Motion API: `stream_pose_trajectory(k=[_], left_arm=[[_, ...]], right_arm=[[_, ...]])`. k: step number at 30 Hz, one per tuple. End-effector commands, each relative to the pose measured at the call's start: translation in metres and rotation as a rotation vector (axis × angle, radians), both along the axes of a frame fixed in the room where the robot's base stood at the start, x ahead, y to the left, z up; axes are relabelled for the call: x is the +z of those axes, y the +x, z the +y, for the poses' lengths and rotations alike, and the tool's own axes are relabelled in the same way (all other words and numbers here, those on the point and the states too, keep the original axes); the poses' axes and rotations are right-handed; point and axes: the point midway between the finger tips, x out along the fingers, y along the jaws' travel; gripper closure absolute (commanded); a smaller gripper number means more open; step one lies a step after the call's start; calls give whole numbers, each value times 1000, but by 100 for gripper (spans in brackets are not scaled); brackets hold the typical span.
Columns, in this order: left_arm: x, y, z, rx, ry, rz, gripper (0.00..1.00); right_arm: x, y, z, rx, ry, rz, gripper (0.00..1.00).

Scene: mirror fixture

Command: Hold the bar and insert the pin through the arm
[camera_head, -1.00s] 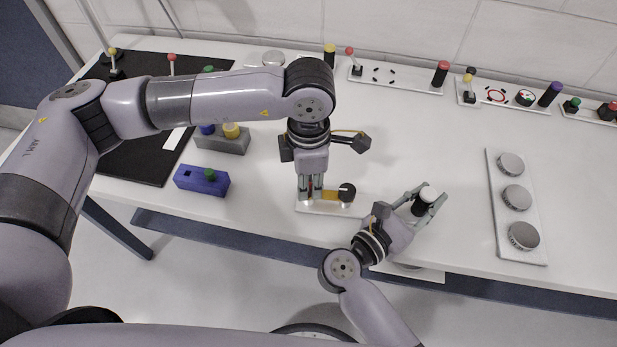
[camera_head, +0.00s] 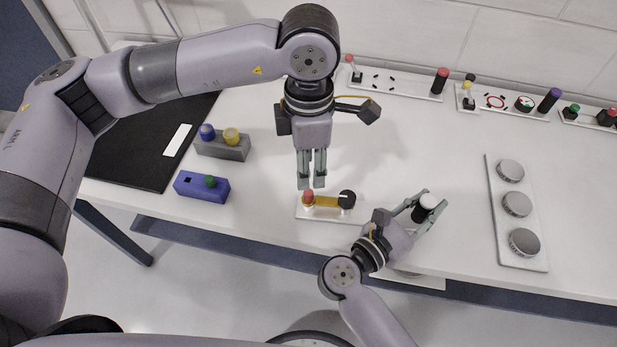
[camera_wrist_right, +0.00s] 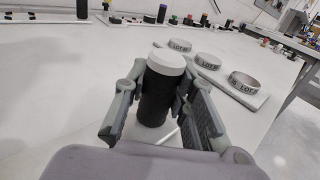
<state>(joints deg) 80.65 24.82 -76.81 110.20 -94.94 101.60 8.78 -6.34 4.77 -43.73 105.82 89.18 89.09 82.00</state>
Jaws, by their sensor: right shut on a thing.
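A red-topped pin (camera_head: 308,197) stands at the left end of the yellow arm (camera_head: 327,202), whose right end meets a black knob (camera_head: 347,199) on a white plate (camera_head: 323,214). How deep the pin sits cannot be seen. My left gripper (camera_head: 312,184) hangs just above and behind the pin, empty, with a narrow gap between its fingers. My right gripper (camera_head: 434,200) is shut around an upright black bar with a white top (camera_head: 424,209). In the right wrist view the bar (camera_wrist_right: 156,98) stands between the two fingers.
A blue block with a green knob (camera_head: 200,187) and a grey block with blue and yellow knobs (camera_head: 222,146) stand left. A plate with several round metal cups (camera_head: 516,205) lies right. Panels with levers and knobs (camera_head: 395,82) line the back. The table's front edge is close to my right arm.

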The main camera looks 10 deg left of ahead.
Motion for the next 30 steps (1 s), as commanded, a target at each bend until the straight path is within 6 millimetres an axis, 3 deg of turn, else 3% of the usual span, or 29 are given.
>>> stream_pose_trajectory(k=[3,9,25,30], left_arm=[[21,0,0,0,0,-2,62],[39,0,0,0,0,1,62],[41,0,0,0,1,1,62],[41,0,0,0,1,1,52]], right_arm=[[0,0,0,0,0,0,100],[0,0,0,0,0,0,100],[0,0,0,0,0,0,100],[0,0,0,0,0,0,100]])
